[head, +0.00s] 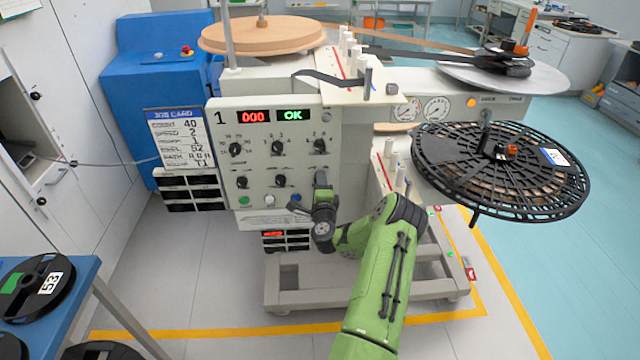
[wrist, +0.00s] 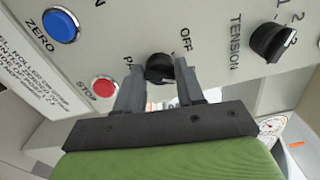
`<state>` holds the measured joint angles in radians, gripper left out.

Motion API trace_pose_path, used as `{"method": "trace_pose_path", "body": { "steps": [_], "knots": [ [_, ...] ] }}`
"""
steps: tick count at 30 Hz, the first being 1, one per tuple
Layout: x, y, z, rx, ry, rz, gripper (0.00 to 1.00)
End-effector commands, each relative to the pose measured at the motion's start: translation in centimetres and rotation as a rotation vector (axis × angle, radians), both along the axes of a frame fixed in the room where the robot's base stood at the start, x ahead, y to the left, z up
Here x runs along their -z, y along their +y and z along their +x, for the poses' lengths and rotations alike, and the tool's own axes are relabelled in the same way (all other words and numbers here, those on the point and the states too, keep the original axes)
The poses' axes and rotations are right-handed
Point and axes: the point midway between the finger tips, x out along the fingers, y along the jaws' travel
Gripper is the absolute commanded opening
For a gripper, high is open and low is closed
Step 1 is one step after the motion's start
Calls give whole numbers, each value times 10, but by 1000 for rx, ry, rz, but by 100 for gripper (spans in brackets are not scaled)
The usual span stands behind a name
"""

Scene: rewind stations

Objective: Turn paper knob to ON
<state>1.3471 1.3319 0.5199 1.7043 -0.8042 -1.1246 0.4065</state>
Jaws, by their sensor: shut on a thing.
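The paper knob (wrist: 158,67) is a black round knob on the light control panel (head: 262,145). In the wrist view it sits between my fingers, with "PA" readable at its left and "OFF" above right. My gripper (wrist: 160,74) is shut on it, one finger on each side. In the head view my gripper (head: 321,182) is at the panel's lower right and hides the knob. Which way the knob points is hard to tell. The tension knob (wrist: 272,42) is to the right in the wrist view.
A red stop button (wrist: 104,86) and a blue zero button (wrist: 61,25) are close by. Other black knobs (head: 278,147) fill the panel above. A job card (head: 180,138) hangs at its left. A black reel (head: 500,170) juts out at right.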

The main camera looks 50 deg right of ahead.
Motion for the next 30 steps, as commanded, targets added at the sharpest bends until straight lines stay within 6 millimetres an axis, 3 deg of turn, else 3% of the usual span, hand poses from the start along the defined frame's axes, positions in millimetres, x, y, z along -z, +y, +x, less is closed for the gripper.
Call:
{"method": "trace_pose_path", "body": {
  "steps": [18,19,23,30],
  "knots": [
    [2,0,-1,1,-33,33,7],
    [2,0,-1,1,-33,33,39],
    [1,0,-1,1,-32,31,59],
    [1,0,0,0,-33,30,61]
  ]
}}
